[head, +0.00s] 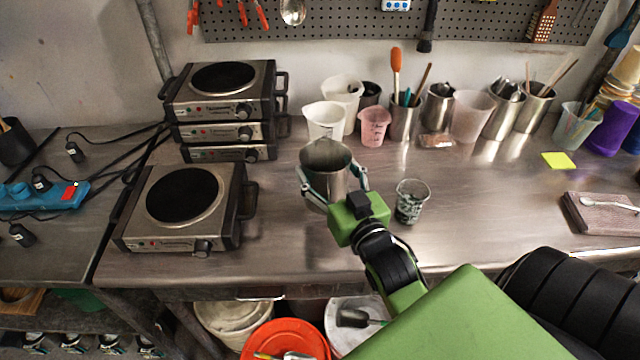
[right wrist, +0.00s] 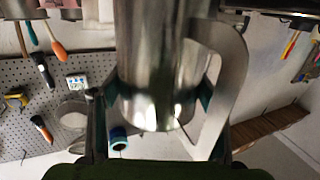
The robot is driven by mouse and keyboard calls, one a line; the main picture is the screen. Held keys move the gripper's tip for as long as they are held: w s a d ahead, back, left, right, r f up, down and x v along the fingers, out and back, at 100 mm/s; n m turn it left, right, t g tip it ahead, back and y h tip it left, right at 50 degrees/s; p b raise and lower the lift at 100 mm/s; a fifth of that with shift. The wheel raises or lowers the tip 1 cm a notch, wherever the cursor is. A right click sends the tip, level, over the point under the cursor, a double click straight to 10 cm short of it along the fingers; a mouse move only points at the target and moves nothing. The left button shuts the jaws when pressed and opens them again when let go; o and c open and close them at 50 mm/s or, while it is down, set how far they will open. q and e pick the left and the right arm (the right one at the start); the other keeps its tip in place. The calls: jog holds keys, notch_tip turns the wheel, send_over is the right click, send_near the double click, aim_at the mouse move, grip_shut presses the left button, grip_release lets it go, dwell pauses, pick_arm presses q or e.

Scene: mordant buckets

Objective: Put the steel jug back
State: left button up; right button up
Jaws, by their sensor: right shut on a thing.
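The steel jug (head: 326,158) is a shiny metal vessel, upright in the head view, at the middle of the steel bench. My right gripper (head: 334,190) is shut around its body, with one finger on each side. In the right wrist view the jug (right wrist: 160,70) fills the middle, its handle (right wrist: 228,90) on the right side, and the gripper fingers (right wrist: 150,105) press on both sides of it. Whether the jug's base touches the bench is hidden by the gripper. My left gripper is in neither view.
A hot plate (head: 182,195) stands left of the jug, and stacked hot plates (head: 222,100) stand behind it. White beakers (head: 324,120) and a pink cup (head: 374,127) stand close behind. A speckled cup (head: 411,200) is just right of my gripper.

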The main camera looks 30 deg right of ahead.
aim_at(314, 163)
jog(key=shift+w+a+f, duration=0.1)
jog(key=shift+w+f, duration=1.05)
notch_tip(314, 163, down, 3)
jog(key=shift+r+p, duration=0.1)
jog(key=shift+p, duration=0.3)
jog(key=shift+f, duration=0.2)
jog(key=shift+f, duration=0.4)
jog(key=shift+s+f+b, duration=0.1)
jog(key=shift+f+b, duration=0.1)
jog(key=shift+b, duration=0.1)
